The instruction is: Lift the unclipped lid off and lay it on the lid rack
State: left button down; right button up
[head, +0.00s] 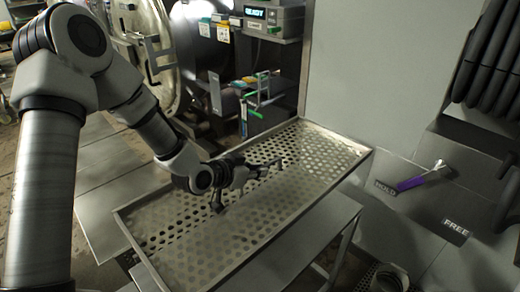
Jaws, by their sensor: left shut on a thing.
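My left gripper (240,174) reaches in from the left and is shut on a thin dark handle bar (266,167). The bar is above a wide perforated metal sheet (300,152), which I take for the lid. The sheet lies within a rectangular raised metal rim (335,203). My wrist and fingers hide part of the sheet. I cannot tell whether the sheet is raised off what lies under it. No lid rack can be made out with certainty. My right gripper is not in view.
A round metal door (150,50) stands open at the back left. A box with a lit READY display (272,14) is at the back. A purple-handled lever (420,178) is at the HOLD label on the right wall; FREE (455,228) is below. Dark hoses (490,60) hang upper right.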

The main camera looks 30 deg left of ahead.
aim_at(254, 204)
pick_arm(q)
jog(key=s+f+b, duration=0.1)
jog(key=f, duration=0.2)
jog(key=s+f+b, duration=0.1)
jog(key=f+b, duration=0.1)
jog(key=f, duration=0.1)
jog(key=s+d+f+b, duration=0.1)
jog(key=f, duration=0.1)
jog(key=shift+s+f+b, duration=0.3)
jog(key=shift+f, duration=0.1)
notch_tip(254, 204, down, 7)
jog(key=b, duration=0.6)
jog(key=shift+f, duration=0.1)
jog(key=shift+f+b, duration=1.4)
jog(key=shift+f, duration=0.3)
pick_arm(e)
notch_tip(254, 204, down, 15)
pick_arm(q)
jog(key=shift+f, duration=0.3)
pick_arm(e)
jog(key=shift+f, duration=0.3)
